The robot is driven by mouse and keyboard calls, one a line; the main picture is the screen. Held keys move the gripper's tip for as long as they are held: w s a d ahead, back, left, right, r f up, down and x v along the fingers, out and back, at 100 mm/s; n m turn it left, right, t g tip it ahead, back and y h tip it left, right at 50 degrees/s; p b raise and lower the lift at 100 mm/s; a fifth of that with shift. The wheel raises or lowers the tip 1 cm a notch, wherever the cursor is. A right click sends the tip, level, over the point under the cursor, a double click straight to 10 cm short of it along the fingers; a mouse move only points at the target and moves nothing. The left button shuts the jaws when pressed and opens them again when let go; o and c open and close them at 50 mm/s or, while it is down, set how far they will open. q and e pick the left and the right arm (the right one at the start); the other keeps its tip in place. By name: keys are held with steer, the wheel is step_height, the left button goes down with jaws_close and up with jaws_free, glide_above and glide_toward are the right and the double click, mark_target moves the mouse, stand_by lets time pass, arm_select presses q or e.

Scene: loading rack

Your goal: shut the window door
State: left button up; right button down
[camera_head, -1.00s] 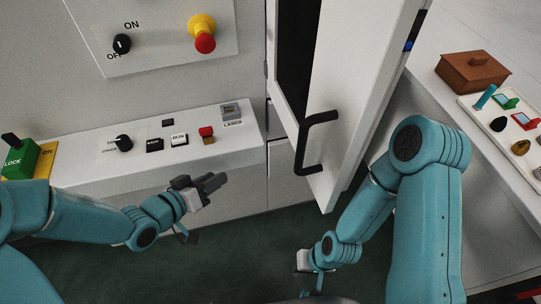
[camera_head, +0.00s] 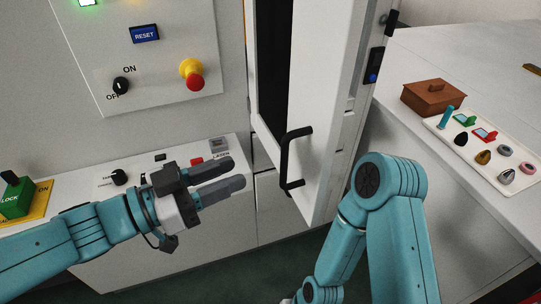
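The white window door (camera_head: 325,110) stands open, swung out from the cabinet, with a dark opening (camera_head: 272,70) behind it. Its black bar handle (camera_head: 286,160) is on the face towards the left. My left gripper (camera_head: 238,173) is left of the handle, in front of the control ledge. Its two dark fingers are apart with nothing between them, and they do not touch the handle. My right arm (camera_head: 385,200) reaches down in front and to the right of the door. Its gripper is below the picture's lower edge.
The control ledge (camera_head: 95,183) has a green lock block (camera_head: 15,198), a knob and buttons. A panel above carries a red and yellow stop button (camera_head: 192,76). At right, a table (camera_head: 450,65) holds a brown box (camera_head: 434,97) and a white tray (camera_head: 490,172) of small items.

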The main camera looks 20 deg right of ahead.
arm_select(q)
steer(key=w+d, duration=0.1)
steer(key=d, duration=0.8)
steer(key=shift+w, duration=0.25)
steer(key=shift+w, duration=0.1)
steer(key=shift+c, duration=0.4)
steer(key=c, duration=0.5)
steer(key=shift+s+r, duration=0.15)
steer(key=shift+s, duration=0.05)
jaws_close()
steer(key=shift+w, duration=0.1)
